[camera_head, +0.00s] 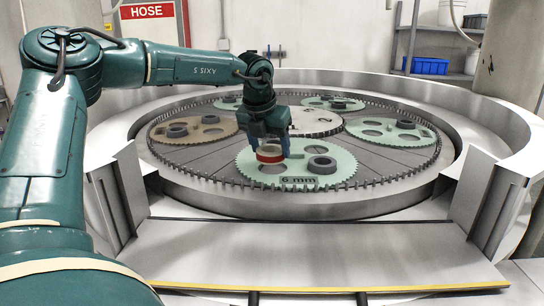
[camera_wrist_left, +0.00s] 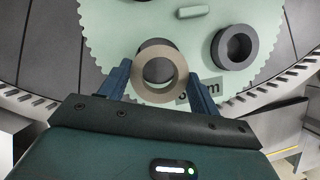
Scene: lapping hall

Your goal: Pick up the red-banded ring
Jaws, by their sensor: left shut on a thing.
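The red-banded ring (camera_head: 270,158) is between the blue fingers of my left gripper (camera_head: 270,149), over the front mint-green toothed disc (camera_head: 340,176) marked "6 mm". In the left wrist view the ring (camera_wrist_left: 160,98) shows as a tan-grey annulus, with a finger of my left gripper (camera_wrist_left: 160,78) against each side. Its top faces the camera, and a dark round shape shows partly behind it. I cannot tell how far it is above the disc. My right gripper is not in view.
A dark grey ring (camera_head: 322,165) lies on the same disc, close to the right; it also shows in the left wrist view (camera_wrist_left: 235,62). Other discs with grey rings lie around the plate. A raised metal rim (camera_head: 510,131) surrounds it. A flat light ledge (camera_head: 310,255) is clear in front.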

